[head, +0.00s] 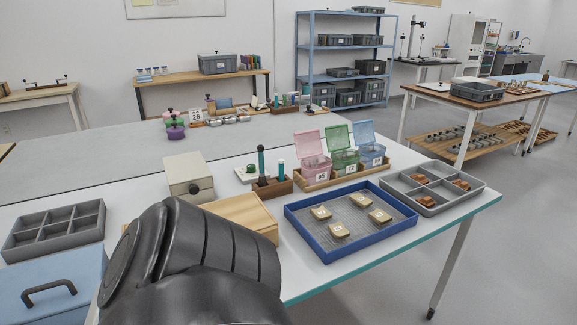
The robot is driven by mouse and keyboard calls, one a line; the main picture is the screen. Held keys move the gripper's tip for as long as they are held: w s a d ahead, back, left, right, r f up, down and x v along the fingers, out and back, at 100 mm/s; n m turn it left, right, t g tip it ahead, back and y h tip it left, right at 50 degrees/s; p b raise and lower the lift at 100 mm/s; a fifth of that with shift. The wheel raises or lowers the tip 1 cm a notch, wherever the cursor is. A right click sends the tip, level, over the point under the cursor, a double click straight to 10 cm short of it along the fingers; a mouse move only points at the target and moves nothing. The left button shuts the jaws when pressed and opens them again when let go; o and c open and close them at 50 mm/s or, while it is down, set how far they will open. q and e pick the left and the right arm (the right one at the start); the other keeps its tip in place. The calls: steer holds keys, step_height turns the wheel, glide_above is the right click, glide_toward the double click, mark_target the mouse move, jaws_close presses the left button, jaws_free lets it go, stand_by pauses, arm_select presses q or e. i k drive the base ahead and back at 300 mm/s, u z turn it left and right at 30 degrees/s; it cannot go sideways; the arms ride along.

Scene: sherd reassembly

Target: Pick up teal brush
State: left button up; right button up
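Two slim upright tools stand in a dark wooden holder (272,188) on the white table, just right of the middle of the arm. The taller one is a dark teal tool (261,161), and the shorter one beside it is a teal tool (281,171). I cannot tell from their small size which is the teal brush. A large black part of my own arm fills the lower left foreground. No gripper fingers show in the head view.
A blue tray (298,228) with several tan sherds stands right of the arm. Behind it are pink, green and blue lidded boxes (340,157). A wooden box (240,214) and a beige box (188,176) lie near the holder. A grey divided tray (467,200) stands at right.

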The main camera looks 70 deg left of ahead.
mark_target(262, 179)
steer(key=i, duration=1.8)
steer(key=u, duration=2.1)
